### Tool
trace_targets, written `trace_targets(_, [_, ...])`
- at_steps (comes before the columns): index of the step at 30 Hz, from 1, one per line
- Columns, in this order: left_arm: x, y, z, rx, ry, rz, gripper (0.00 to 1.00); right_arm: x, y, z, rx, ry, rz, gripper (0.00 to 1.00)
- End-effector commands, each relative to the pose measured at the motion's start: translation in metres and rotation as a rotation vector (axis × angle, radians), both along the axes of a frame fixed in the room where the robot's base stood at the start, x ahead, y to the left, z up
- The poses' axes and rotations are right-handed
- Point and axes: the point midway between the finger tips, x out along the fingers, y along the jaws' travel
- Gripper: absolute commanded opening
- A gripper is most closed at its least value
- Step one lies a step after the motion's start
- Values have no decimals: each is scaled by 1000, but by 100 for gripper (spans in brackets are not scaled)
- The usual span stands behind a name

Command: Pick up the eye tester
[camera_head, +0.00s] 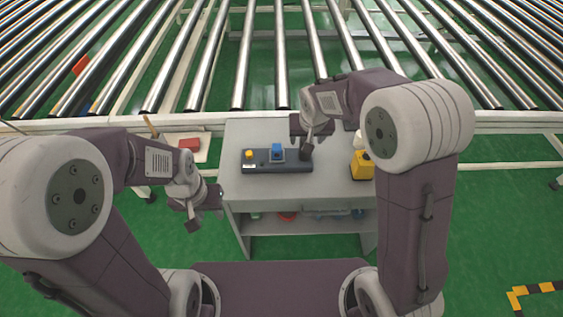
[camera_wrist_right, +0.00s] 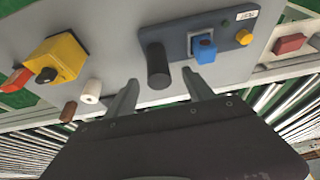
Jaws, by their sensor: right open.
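No object is clearly marked as the eye tester. A black upright cylinder (camera_head: 306,154) stands at the right end of a dark grey panel (camera_head: 263,168) on the grey table. In the right wrist view, the cylinder (camera_wrist_right: 157,65) shows just beyond the gap between the fingertips of my right gripper (camera_wrist_right: 160,80). That gripper is open and empty, and contact with the cylinder is not visible. A blue block (camera_head: 277,152) and a yellow button (camera_head: 249,155) sit on the same panel. My left gripper (camera_head: 207,209) hangs left of the table, its fingers apart and empty.
A yellow box (camera_head: 362,169) with a black knob (camera_wrist_right: 46,75) stands at the table's right. A white cylinder (camera_wrist_right: 91,91) and a brown piece (camera_wrist_right: 69,111) are nearby. A red block (camera_head: 189,143) lies left of the table. Metal rollers (camera_head: 243,60) run behind.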

Motion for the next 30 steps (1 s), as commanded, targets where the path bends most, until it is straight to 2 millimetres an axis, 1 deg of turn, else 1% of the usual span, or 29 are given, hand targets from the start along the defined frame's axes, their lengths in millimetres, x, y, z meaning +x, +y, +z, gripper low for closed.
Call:
trace_targets(1, [0, 0, -1, 0, 0, 0, 36, 3, -1, -10, -2, 5, -1, 62])
trace_targets(3, [0, 0, -2, 0, 0, 0, 36, 7, -1, -19, -1, 5, 0, 62])
trace_targets(8, [0, 0, -2, 0, 0, 0, 36, 10, -1, -24, 0, 1, -1, 62])
trace_targets(10, [0, 0, -2, 0, 0, 0, 36, 12, -2, -30, -1, 4, -1, 62])
trace_targets(15, [0, 0, -3, 0, 0, 0, 36, 27, -5, -58, -1, 4, 0, 62])
trace_targets(17, [0, 0, -4, 0, 0, 0, 36, 30, -5, -66, -1, 4, -1, 62])
trace_targets(20, [0, 0, -4, 0, 0, 0, 36, 33, -4, -70, 1, 1, -2, 62])
trace_targets(25, [0, 0, -4, 0, 0, 0, 36, 33, -4, -70, 1, 1, -2, 62])
trace_targets(26, [0, 0, -4, 0, 1, 0, 36, 33, -4, -70, 1, 1, -2, 56])
trace_targets(27, [0, 0, -4, 0, 1, 0, 36, 33, -4, -70, 0, 1, -1, 45])
trace_targets(29, [0, 0, -4, 0, 0, 0, 36, 33, -4, -70, 0, 1, -1, 28])
trace_targets(30, [0, 0, -4, 0, 0, 0, 36, 33, -4, -70, 0, 1, -1, 17])
